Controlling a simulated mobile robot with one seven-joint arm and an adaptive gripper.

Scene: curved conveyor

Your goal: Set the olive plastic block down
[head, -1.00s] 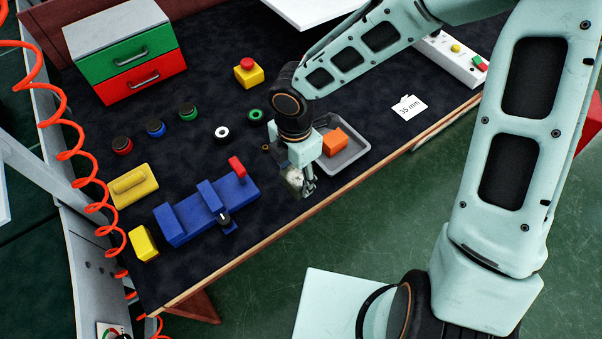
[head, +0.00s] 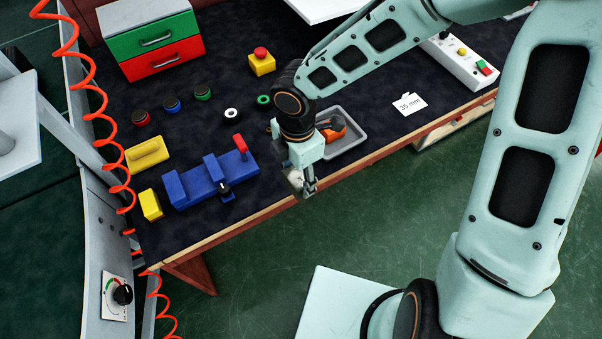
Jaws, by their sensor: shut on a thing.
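My gripper (head: 308,193) points down at the near edge of the dark-topped table, just in front of the grey tray. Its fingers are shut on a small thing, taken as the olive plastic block. The block is mostly hidden by the fingers and wrist, and its colour and tilt are hard to make out. In the picture the fingertips overlap the table's wooden edge; their height above it cannot be told.
The grey tray (head: 356,142) holds an orange block (head: 331,133), partly covered by my wrist. A blue fixture (head: 212,178) with a red handle stands left of my gripper. Yellow blocks (head: 150,204) lie farther left. Dark tabletop (head: 370,95) is clear behind the tray.

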